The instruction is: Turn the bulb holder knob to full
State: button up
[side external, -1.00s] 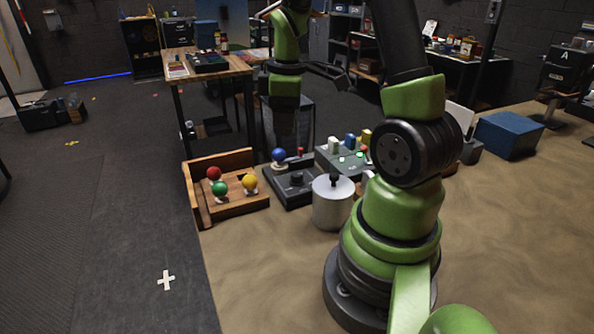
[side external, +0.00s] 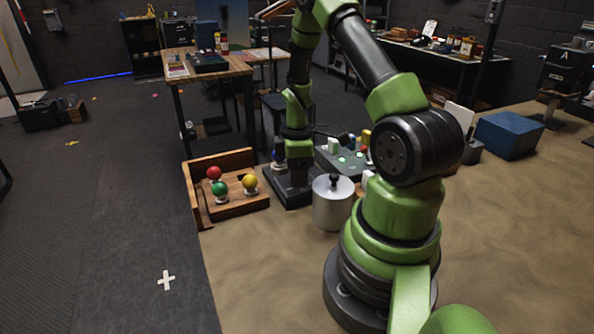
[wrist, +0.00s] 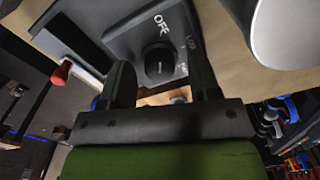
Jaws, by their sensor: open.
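The bulb holder (side external: 292,199) is a dark box on the floor mat, mostly behind my arm in the side view. Its blue bulb (side external: 275,160) is partly hidden there. In the wrist view the round black knob (wrist: 158,64) sits on the grey panel (wrist: 133,42); OFF and LOW are readable, and another label is partly hidden. My gripper (wrist: 157,70) is open, pointing down over the holder, with the knob between its two fingers in the picture. Contact with the knob cannot be told. In the side view my gripper (side external: 298,176) hides the knob.
A wooden tray (side external: 232,208) with red, green and yellow bulbs stands left of the holder. A metal canister (side external: 332,207) with a black top knob stands close at the right. A grey button box (side external: 345,162) is behind it. Open floor mat lies in front.

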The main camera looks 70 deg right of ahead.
jog(key=shift+f, duration=0.1)
jog(key=c, duration=0.9)
jog(key=shift+c, duration=0.2)
